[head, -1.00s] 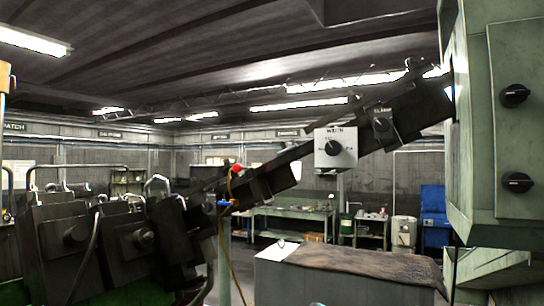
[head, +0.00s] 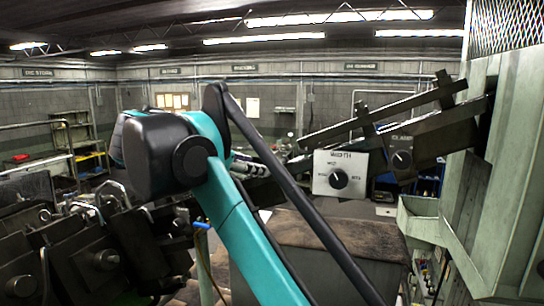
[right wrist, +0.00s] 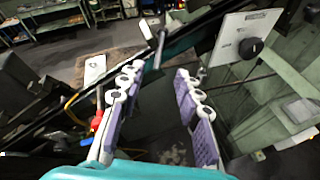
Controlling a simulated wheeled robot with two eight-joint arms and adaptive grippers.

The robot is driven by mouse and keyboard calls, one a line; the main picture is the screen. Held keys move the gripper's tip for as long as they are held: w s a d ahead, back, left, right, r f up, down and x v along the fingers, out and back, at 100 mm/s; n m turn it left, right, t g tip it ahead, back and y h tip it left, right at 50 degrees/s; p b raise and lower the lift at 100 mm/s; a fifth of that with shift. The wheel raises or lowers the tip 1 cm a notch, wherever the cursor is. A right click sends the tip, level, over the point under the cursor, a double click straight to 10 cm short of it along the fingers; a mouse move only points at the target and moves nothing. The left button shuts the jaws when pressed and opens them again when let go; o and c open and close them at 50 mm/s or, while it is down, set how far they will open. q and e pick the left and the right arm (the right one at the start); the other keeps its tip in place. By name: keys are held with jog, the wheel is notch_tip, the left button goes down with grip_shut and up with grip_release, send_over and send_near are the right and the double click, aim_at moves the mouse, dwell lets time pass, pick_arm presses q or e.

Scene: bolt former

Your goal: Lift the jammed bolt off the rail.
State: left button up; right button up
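The dark sloping rail (head: 350,125) climbs from the machine at left to the green cabinet at right. My right gripper (head: 262,165) is beside the rail, largely hidden behind my teal arm in the head view. My left gripper is not in view.
A white panel with a black width knob (head: 341,182) hangs at the rail, close to the right gripper. A clamp knob (head: 402,158) is farther right. The green cabinet (head: 500,200) blocks the right side. A brown-topped bench (head: 335,245) stands below.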

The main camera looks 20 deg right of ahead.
aim_at(270, 171)
jog(key=p+x, duration=0.1)
jog(key=x, duration=0.5)
jog(key=shift+w+d+f, duration=0.1)
jog(key=shift+w+f, duration=0.1)
jog(key=shift+f, duration=0.1)
grip_shut()
